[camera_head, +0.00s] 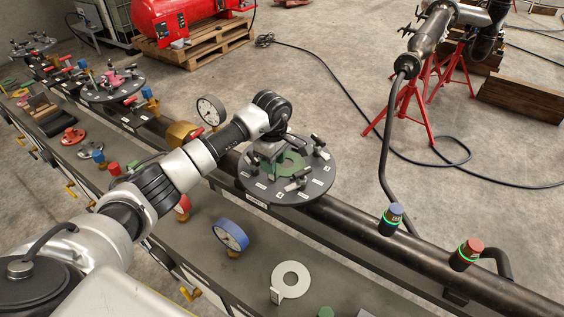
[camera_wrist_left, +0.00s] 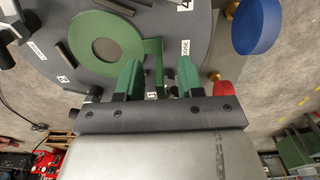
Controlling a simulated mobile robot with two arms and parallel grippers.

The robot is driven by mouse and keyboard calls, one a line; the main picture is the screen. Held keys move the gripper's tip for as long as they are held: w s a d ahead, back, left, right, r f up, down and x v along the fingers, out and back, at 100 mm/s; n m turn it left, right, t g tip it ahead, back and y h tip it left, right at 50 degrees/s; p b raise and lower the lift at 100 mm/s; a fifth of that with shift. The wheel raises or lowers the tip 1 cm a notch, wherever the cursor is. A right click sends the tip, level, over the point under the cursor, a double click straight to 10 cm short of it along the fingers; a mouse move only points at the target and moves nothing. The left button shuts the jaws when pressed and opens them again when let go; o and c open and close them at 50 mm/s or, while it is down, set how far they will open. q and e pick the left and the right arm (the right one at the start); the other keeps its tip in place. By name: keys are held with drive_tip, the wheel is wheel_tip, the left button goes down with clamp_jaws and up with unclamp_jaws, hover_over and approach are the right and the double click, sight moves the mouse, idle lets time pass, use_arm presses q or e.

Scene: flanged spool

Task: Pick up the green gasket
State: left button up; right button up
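The green gasket (camera_head: 293,160) is a flat ring with a tab, lying on the dark round flange plate (camera_head: 258,188) in the head view. In the left wrist view the gasket's ring (camera_wrist_left: 78,37) is at upper left, and its tab (camera_wrist_left: 153,48) extends toward the space between my fingers. My right gripper is not in view.
Bolts and clamp handles (camera_head: 318,141) stand around the flange. A blue gauge (camera_head: 230,236), a grey ring with a tab (camera_head: 291,279) and a white-faced gauge (camera_head: 210,111) are nearby. A dark pipe (camera_head: 345,218) runs alongside.

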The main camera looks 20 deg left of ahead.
use_arm(q)
drive_tip(key=shift+f, duration=0.9)
drive_tip(key=shift+c, duration=0.3)
clamp_jaws()
drive_tip(key=shift+r, duration=0.1)
